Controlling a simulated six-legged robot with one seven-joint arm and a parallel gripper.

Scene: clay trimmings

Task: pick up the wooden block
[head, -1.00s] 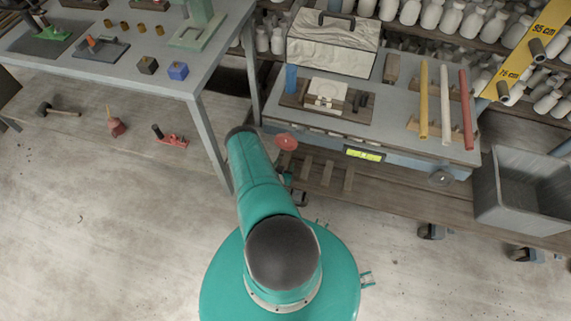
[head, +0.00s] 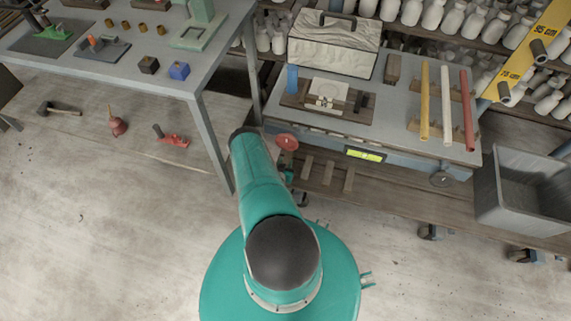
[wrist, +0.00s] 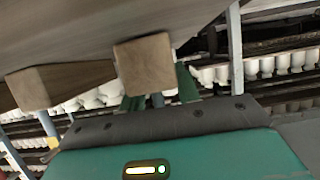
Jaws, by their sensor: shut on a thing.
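In the wrist view, a wooden block (wrist: 145,65) shows its pale square end just beyond my gripper (wrist: 160,92). My gripper's green fingers are close on either side of it, and it is shut on this block. The exact contact is partly hidden by the dark wrist edge. A second wooden piece (wrist: 32,90) of similar look lies to its left, apart from the fingers. In the head view, my gripper (head: 288,175) is at the front of the trolley, low and mostly hidden behind my arm; I cannot make out the held block there.
A wide wooden surface (wrist: 80,35) fills the upper left of the wrist view, close to the block. In the head view, the trolley (head: 395,150) carries rods and a case. A grey bin (head: 525,205) stands right, a workbench (head: 110,75) left.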

